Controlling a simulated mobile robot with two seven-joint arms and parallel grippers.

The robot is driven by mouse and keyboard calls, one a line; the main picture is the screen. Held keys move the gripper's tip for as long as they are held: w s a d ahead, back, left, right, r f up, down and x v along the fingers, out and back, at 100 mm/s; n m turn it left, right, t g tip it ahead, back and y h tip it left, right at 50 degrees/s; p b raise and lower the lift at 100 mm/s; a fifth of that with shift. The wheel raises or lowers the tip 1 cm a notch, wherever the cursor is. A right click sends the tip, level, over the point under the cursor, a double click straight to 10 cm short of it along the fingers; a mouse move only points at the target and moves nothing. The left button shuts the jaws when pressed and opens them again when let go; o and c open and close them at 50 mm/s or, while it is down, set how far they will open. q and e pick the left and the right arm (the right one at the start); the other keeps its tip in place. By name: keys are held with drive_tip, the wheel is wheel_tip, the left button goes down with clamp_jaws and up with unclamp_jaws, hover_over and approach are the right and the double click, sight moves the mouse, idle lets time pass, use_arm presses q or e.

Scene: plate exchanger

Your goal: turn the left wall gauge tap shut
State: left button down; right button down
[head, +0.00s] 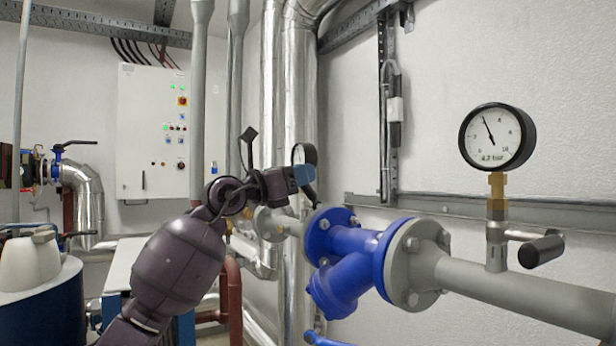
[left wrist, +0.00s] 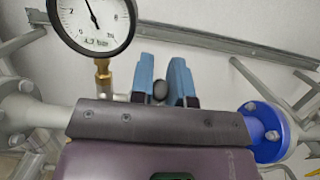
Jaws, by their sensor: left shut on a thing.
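The left wall gauge (head: 305,153) shows small in the head view, partly hidden behind my left gripper. In the left wrist view the gauge (left wrist: 94,22) is large, with a white dial on a brass fitting (left wrist: 102,72). The dark round end of its tap handle (left wrist: 160,91) lies between the blue fingers of my left gripper (left wrist: 162,82). My left gripper (head: 304,175) is shut on this handle. The rest of the handle and the tap body are mostly hidden. My right gripper is in neither view.
A second gauge (head: 497,137) with its own black-handled tap (head: 541,251) stands on the pipe (head: 530,285) at the right. A blue flanged valve body (head: 350,255) is close right of my left gripper. A white control cabinet (head: 150,110) is on the back wall.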

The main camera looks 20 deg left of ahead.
use_arm(q)
drive_tip(key=shift+s+a+f+t+h+b, duration=0.25)
drive_tip(key=shift+f+t+h+b, duration=0.15)
drive_tip(key=shift+f+t, duration=0.1)
drive_tip(key=shift+s+a+f+t+h+b, duration=0.25)
drive_tip(key=shift+f+t+h, duration=0.15)
drive_tip(key=shift+t, duration=0.1)
drive_tip(key=shift+s+a+f+t+h+b, duration=0.2)
drive_tip(key=shift+s+t+h+b, duration=0.1)
drive_tip(key=shift+t+h+b, duration=0.25)
drive_tip(key=c, duration=1.4)
unclamp_jaws()
drive_tip(key=shift+o, duration=0.2)
drive_tip(key=shift+s+r, duration=0.1)
drive_tip(key=shift+r, duration=0.05)
